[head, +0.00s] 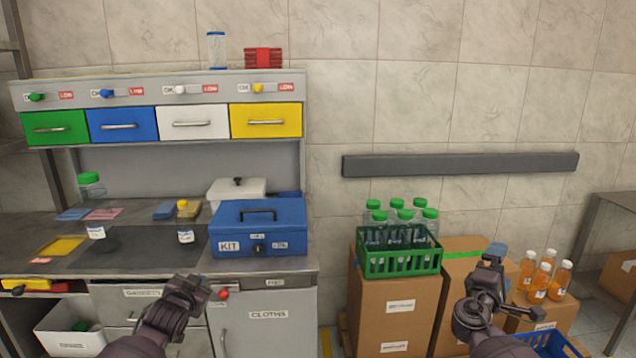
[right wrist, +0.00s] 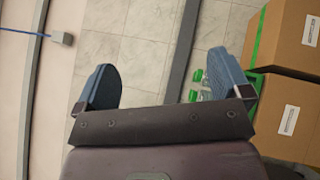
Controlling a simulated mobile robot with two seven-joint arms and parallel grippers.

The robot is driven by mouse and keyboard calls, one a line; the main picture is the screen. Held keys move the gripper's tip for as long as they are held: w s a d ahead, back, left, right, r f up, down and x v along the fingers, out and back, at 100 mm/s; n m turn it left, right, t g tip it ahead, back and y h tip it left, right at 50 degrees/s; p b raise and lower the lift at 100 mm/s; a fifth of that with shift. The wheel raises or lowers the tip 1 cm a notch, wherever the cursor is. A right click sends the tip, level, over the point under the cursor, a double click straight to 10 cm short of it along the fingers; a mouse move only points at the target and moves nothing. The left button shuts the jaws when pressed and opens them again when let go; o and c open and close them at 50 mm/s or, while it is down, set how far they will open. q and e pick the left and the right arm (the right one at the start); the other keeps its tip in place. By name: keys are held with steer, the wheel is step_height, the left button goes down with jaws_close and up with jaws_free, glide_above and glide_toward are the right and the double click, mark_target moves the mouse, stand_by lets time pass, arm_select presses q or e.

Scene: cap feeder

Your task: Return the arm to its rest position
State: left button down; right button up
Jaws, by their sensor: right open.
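My right gripper (head: 494,262) is raised in the head view, in front of the boxes at the right. In the right wrist view its blue-padded fingers (right wrist: 165,78) stand wide apart with nothing between them. My left gripper (head: 188,288) is in front of the bench's lower front edge, left of centre. Its fingertips are too unclear to tell whether it is open or shut. I see nothing held in it.
A bench (head: 150,258) at the left bears a blue kit box (head: 262,240) and jars. A green crate (head: 402,262) of bottles stands on a cardboard box (head: 395,305). Orange bottles (head: 540,280) stand right of my right gripper. A blue crate (head: 552,346) is below.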

steer(key=w+a+f+m+y, duration=0.5)
steer(key=a+f+m+y, duration=0.25)
steer(key=a+y, duration=0.6)
arm_select(q)
steer(key=s+d+f+n+g, duration=0.1)
steer(key=s+f, duration=0.7)
steer(key=s, duration=0.3)
steer(key=s+f+n+g, duration=0.1)
steer(key=s+f, duration=0.7)
steer(key=s, duration=0.3)
arm_select(e)
steer(key=s+f+g+y, duration=0.1)
steer(key=s+f, duration=0.7)
steer(key=s, duration=0.3)
steer(key=s+f+g+y, duration=0.1)
steer(key=s+f, duration=0.7)
steer(key=s, duration=0.3)
arm_select(q)
steer(key=s+d+f+n+g, duration=0.1)
steer(key=s+f+n+g, duration=0.1)
steer(key=s, duration=2.2)
steer(key=shift+d, duration=0.15)
arm_select(e)
steer(key=s+f+m+g, duration=0.1)
steer(key=s+f+m, duration=0.1)
steer(key=s, duration=2.2)
steer(key=shift+a+m+g+h, duration=0.15)
steer(key=shift+m+g+h, duration=0.2)
steer(key=shift+m+g, duration=0.1)
steer(key=shift+f, duration=0.1)
